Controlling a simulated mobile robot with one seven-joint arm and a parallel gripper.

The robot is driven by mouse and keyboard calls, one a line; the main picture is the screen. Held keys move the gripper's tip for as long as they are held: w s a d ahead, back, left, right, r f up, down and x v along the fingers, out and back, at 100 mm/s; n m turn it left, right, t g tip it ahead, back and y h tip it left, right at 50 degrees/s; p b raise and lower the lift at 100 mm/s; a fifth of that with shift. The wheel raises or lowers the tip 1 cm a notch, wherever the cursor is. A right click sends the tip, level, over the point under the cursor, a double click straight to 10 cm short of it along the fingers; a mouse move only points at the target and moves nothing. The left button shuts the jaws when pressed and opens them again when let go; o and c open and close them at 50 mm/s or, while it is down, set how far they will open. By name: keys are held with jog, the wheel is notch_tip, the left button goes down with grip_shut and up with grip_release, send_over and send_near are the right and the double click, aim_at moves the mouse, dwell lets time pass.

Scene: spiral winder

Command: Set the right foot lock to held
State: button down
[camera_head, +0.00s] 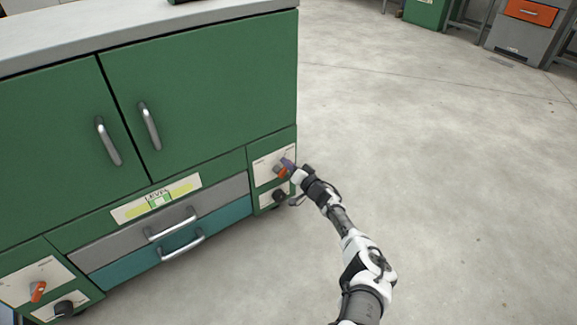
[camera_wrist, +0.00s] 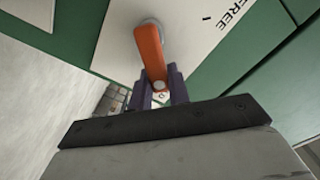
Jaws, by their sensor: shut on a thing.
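The right foot lock's orange lever (camera_head: 282,173) is on a pale plate (camera_head: 262,172) at the cabinet's lower right corner. My gripper (camera_head: 288,166) is at this lever, with its purple fingers partly covering it in the head view. In the wrist view the orange lever (camera_wrist: 149,50) runs from a round grey pivot down between the purple fingers of my gripper (camera_wrist: 160,88), which are shut on its free end. The plate (camera_wrist: 186,22) shows the word FREE at the upper right in the wrist view. Any other wording there is cut off or hidden.
A black knob (camera_head: 279,196) is just below the lever. The left foot lock has a similar orange lever (camera_head: 38,291). The green cabinet (camera_head: 215,95) has door handles and two drawers (camera_head: 215,197). Open grey floor (camera_head: 430,150) lies to the right.

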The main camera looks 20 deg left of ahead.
dwell(0.5)
jog(key=c, duration=1.3)
grip_release()
jog(key=shift+d, duration=0.15)
jog(key=p+v, duration=0.6)
jog(key=v, duration=0.7)
jog(key=shift+s+d, duration=0.2)
jog(key=shift+s, duration=0.05)
jog(key=shift+f, duration=0.1)
